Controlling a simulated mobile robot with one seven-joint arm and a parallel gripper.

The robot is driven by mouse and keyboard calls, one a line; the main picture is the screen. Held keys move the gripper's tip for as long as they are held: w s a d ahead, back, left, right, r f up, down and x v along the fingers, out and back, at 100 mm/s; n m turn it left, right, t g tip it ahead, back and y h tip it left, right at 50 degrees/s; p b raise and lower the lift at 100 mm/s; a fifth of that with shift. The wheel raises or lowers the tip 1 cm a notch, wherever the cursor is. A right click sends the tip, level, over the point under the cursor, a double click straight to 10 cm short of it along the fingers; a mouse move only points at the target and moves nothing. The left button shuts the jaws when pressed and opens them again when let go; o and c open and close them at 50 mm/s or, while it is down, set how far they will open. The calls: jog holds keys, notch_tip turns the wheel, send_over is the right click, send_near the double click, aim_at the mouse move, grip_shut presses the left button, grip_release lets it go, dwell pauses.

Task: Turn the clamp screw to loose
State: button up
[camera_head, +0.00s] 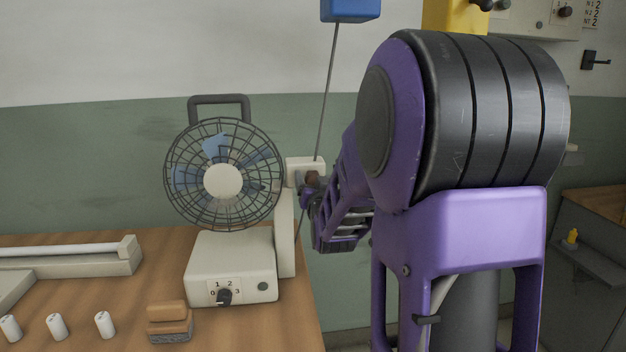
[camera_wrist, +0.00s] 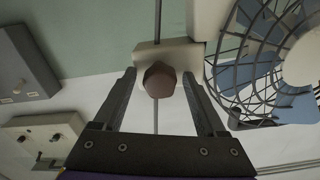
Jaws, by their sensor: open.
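The clamp screw is a brown, many-sided knob (camera_head: 311,178) on a cream clamp block (camera_head: 304,165) at the right side of the fan. A thin rod runs past the block. In the wrist view, the knob (camera_wrist: 158,80) faces me in front of the block (camera_wrist: 170,52). My gripper (camera_wrist: 159,76) is open, with one finger on each side of the knob. Gaps show between the fingers and the knob, so I see no contact. In the head view, my gripper (camera_head: 308,192) is small and partly hidden by my purple arm.
The caged fan (camera_head: 223,181) stands on the wooden table (camera_head: 110,280) close beside the clamp. A blue box (camera_head: 350,9) is at the rod's top. Small white cylinders (camera_head: 57,326) and a brown-topped brush or block (camera_head: 168,318) lie in front. Control boxes (camera_wrist: 40,135) are on the wall.

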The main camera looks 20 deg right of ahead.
grip_shut()
jog(key=shift+n, duration=0.4)
jog(key=n, duration=0.4)
jog(key=shift+a, duration=0.1)
jog(key=n, duration=1)
jog(key=shift+n, duration=2.2)
